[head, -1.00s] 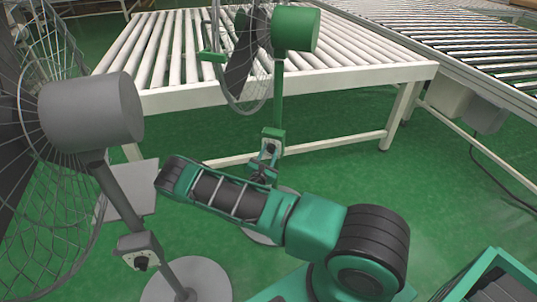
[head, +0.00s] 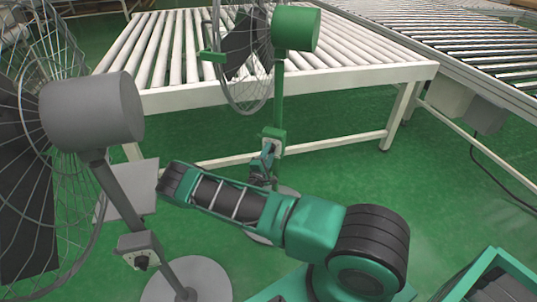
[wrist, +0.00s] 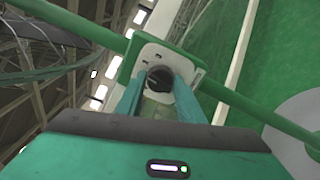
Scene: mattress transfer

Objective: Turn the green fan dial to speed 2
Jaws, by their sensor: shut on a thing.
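The green fan (head: 297,29) stands before the roller table, with its control box (head: 272,137) partway up its pole. In the wrist view the box's pale plate (wrist: 150,53) carries a dark round dial (wrist: 160,77). My gripper (wrist: 161,88) has its two teal fingers on either side of the dial, shut on it. In the head view my gripper (head: 267,155) is at the box and covers the dial. The box looks tilted in the wrist view. I cannot read the speed marks or the dial's setting.
A grey fan (head: 92,112) with its own dial box (head: 140,250) stands at the left. A white roller table (head: 290,85) is behind the green fan. A green-framed bin (head: 492,280) is at the lower right. Open green floor lies right of the fan.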

